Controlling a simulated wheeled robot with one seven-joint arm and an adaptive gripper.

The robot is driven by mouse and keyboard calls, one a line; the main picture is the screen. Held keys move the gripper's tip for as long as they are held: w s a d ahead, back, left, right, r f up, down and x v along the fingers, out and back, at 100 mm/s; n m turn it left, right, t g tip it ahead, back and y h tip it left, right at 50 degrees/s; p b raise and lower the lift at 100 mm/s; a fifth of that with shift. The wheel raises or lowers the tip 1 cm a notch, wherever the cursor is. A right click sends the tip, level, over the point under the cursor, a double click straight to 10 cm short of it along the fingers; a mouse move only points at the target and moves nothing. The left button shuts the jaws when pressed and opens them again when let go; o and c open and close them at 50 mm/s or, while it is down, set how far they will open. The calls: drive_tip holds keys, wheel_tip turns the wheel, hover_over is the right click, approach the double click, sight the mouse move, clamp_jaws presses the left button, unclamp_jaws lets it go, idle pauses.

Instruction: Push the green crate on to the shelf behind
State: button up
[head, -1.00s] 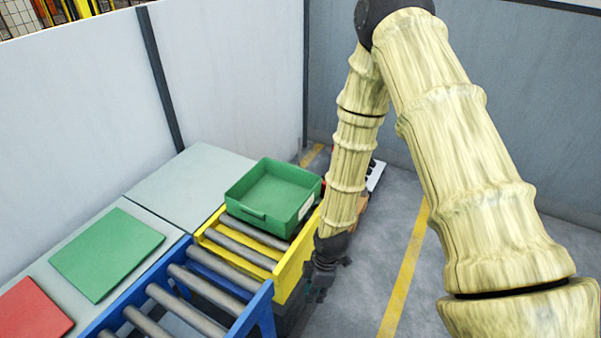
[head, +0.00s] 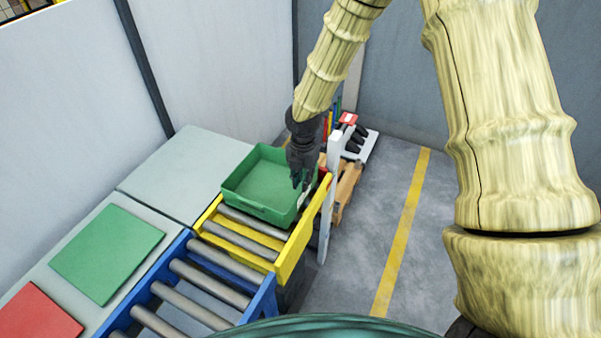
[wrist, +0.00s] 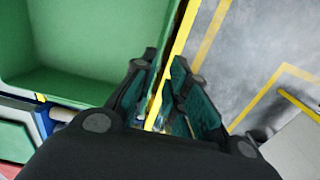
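The green crate (head: 262,210) is an empty open box on the yellow roller section (head: 288,262), close against the pale grey shelf top (head: 180,170) behind and left of it. My gripper (head: 301,182) points down at the crate's right side, in front of its wall and label; I cannot tell whether it touches. In the wrist view the crate (wrist: 75,50) fills the upper left, left of the fingers.
A blue roller section (head: 255,303) adjoins at the front. Green (head: 107,252) and red (head: 38,312) mats lie on the grey surface at left. A white post (head: 332,190) and a wooden pallet (head: 348,185) stand right of the crate. Floor at right is clear.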

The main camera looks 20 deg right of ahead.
sight(302, 205)
drive_tip(key=f, duration=0.4)
drive_tip(key=shift+w+p, duration=0.35)
drive_tip(key=shift+p, duration=0.05)
drive_tip(key=shift+s+f, duration=0.2)
drive_tip(key=shift+f, duration=0.5)
drive_tip(key=shift+f+p, duration=0.75)
drive_tip(key=shift+f, duration=1.25)
drive_tip(key=shift+w, duration=0.1)
drive_tip(key=shift+c, duration=0.4)
drive_tip(key=shift+c, duration=1.2)
clamp_jaws()
